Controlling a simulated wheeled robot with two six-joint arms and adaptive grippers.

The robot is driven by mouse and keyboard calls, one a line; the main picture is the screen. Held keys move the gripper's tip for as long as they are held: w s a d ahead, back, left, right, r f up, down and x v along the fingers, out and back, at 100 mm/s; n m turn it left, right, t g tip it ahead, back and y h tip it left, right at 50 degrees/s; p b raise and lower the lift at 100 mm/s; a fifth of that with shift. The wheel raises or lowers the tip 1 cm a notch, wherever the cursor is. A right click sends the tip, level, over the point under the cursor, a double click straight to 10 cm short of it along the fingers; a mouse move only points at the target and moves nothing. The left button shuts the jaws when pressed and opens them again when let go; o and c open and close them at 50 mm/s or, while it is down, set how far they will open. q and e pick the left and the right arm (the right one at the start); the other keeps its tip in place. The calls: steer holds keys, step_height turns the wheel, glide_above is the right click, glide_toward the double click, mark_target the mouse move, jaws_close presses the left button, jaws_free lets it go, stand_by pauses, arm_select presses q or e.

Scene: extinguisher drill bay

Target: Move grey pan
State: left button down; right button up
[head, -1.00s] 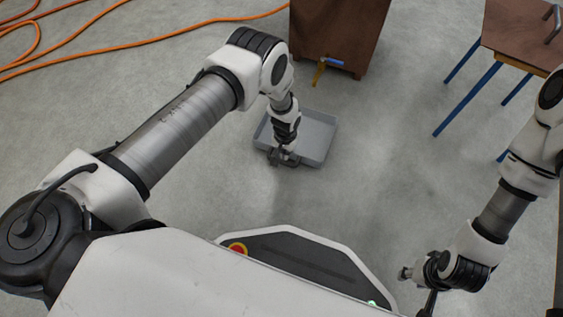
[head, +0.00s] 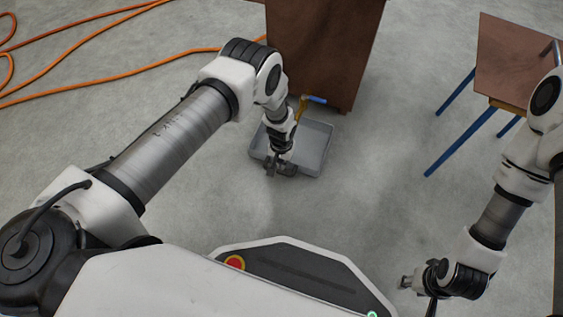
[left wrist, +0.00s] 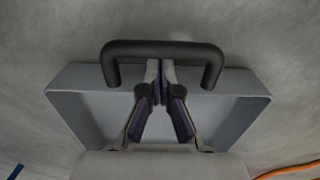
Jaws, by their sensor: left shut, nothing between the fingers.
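The grey pan (head: 316,147) is a shallow square tray on the floor, near the foot of the brown cabinet. My left gripper (head: 281,171) points down at the pan's near side and hides part of it. In the left wrist view the pan (left wrist: 232,92) has a black bar handle (left wrist: 125,50) on one side. The shut fingers of my left gripper (left wrist: 160,68) are at the middle of this handle, with their tips close to the bar and nothing between them. My right gripper (head: 408,283) is low at the right, away from the pan; its finger opening is too small to judge.
The brown cabinet (head: 325,45) has a yellow tap with a blue lever (head: 314,99), which shows over the pan's far edge. A table with blue legs (head: 460,122) stands at the right. An orange hose (head: 105,75) lies at the left. The floor between pan and table is clear.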

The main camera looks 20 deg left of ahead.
step_height(320, 180, up, 9)
steer(key=p, duration=0.8)
steer(key=shift+w+d+f+p, duration=0.15)
steer(key=shift+d+f+p, duration=0.05)
steer(key=shift+d+p, duration=0.15)
